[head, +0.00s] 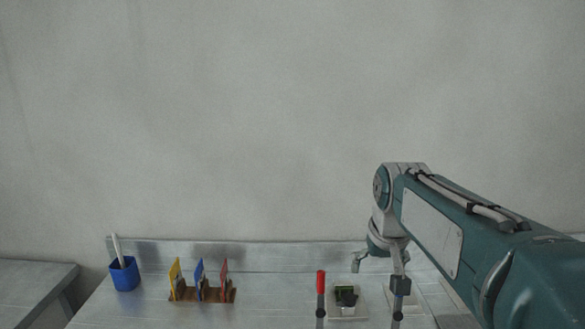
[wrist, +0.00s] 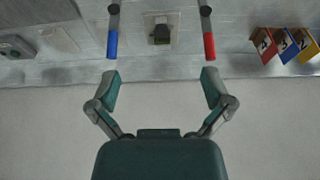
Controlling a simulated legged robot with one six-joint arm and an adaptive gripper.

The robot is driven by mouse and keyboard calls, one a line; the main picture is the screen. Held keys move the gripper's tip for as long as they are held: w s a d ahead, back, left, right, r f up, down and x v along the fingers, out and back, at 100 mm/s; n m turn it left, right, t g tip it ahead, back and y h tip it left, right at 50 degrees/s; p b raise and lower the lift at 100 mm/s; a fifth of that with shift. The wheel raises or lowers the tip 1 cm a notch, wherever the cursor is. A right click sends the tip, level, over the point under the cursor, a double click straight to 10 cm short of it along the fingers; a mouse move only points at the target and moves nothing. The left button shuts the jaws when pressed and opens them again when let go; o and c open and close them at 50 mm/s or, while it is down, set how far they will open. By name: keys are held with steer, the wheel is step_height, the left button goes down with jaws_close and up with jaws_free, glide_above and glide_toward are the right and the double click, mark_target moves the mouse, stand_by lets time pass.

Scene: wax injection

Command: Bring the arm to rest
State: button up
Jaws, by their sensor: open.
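My gripper (head: 378,264) hangs at the end of my teal arm over the back of the metal bench (head: 270,260), on the right side. In the wrist view my gripper (wrist: 161,78) has its two fingers spread wide, with nothing between them. The fingertips point toward the bench. The red-handled tool (head: 321,284) also shows in the head view. My arm covers the bench's right part there.
A dark green block (head: 346,296) sits on a pale plate (head: 361,307). A wooden stand (head: 212,297) holds yellow, blue and red cards. A blue cup (head: 125,275) with a white stick stands at the back left. A grey wall (head: 250,120) rises behind; the space above the bench's left is clear.

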steer(key=s+f+t, duration=0.1)
steer(key=s+f, duration=0.2)
steer(key=s, duration=0.7)
steer(key=s+f+t, duration=0.1)
steer(key=s+f, duration=0.3)
steer(key=s, duration=0.6)
stand_by(0.4)
